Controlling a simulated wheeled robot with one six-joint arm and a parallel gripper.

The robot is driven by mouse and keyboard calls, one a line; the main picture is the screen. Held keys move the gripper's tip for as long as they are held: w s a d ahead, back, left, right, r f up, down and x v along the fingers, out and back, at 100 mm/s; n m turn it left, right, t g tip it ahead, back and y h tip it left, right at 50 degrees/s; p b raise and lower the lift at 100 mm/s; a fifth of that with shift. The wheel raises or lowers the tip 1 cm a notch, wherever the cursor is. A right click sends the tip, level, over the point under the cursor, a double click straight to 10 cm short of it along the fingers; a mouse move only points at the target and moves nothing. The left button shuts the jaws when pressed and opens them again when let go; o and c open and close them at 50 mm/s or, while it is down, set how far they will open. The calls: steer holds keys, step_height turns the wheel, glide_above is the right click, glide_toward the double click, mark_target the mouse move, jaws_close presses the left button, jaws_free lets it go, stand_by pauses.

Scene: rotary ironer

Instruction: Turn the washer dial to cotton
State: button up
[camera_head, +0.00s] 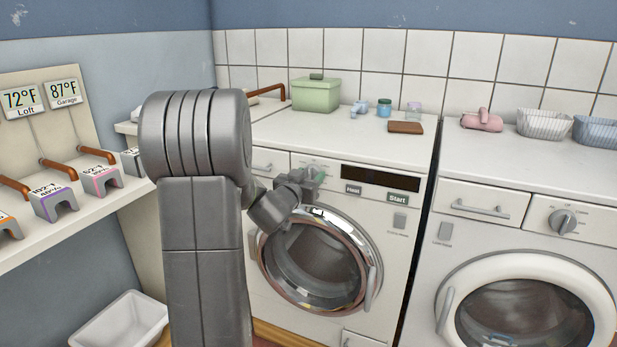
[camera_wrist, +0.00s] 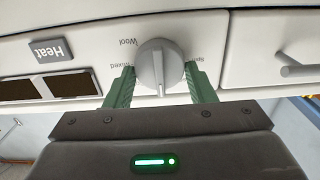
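The washer dial (camera_wrist: 158,66), a round grey knob with a raised ridge, shows in the wrist view on the white control panel. "Wool" and "Mixed" labels are legible beside it; another label is partly hidden by a finger, and I cannot make out "cotton". My gripper (camera_wrist: 159,78) is open, with one green finger on each side of the dial and what look like narrow gaps; contact is unclear. In the head view, my gripper (camera_head: 317,175) is at the panel of the left machine (camera_head: 385,240) and hides the dial.
A Heat button (camera_wrist: 47,50) and dark display windows lie on one side of the dial, a drawer (camera_wrist: 275,50) on the other. The round door (camera_head: 318,260) is below. The right machine has its own dial (camera_head: 563,222). A green box (camera_head: 315,95) stands on top.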

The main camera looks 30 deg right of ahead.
steer(key=shift+c, duration=1.1)
steer(key=m+b, duration=0.1)
steer(key=m, duration=0.1)
steer(key=m+b, duration=0.1)
steer(key=m, duration=0.1)
steer(key=shift+s+d+f+m+b, duration=0.1)
steer(key=shift+f+m+b, duration=0.05)
steer(key=shift+m+b, duration=1.2)
steer(key=shift+m, duration=0.95)
steer(key=o, duration=1)
steer(key=shift+c, duration=0.2)
